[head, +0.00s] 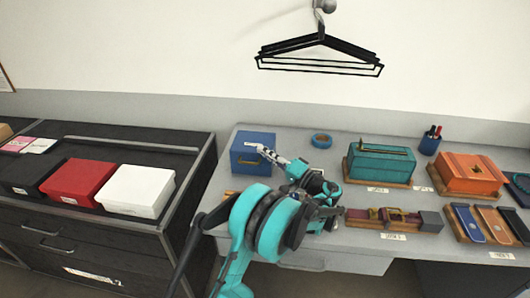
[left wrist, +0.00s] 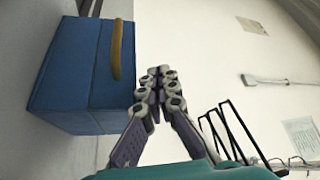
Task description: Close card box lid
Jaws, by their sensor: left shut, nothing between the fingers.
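A blue box (head: 243,168) with a tan strip stands at the back left of the grey table. It shows large at the left of the left wrist view (left wrist: 70,75), with the tan strip near its right edge. No raised lid shows on it. A teal box (head: 380,165) and an orange box (head: 470,178) stand farther right on wooden bases; which one is the card box I cannot tell. My left gripper (head: 264,151) is shut and empty, its fingertips close to the blue box; whether they touch it is unclear. My right gripper is not in view.
A tape roll (head: 321,141) and a pen cup (head: 430,143) are at the back of the table. A wooden tray (head: 388,222) lies right of my arm. Black, red (head: 78,180) and white (head: 135,190) boxes sit on the left cabinet. Hangers (head: 320,60) hang above.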

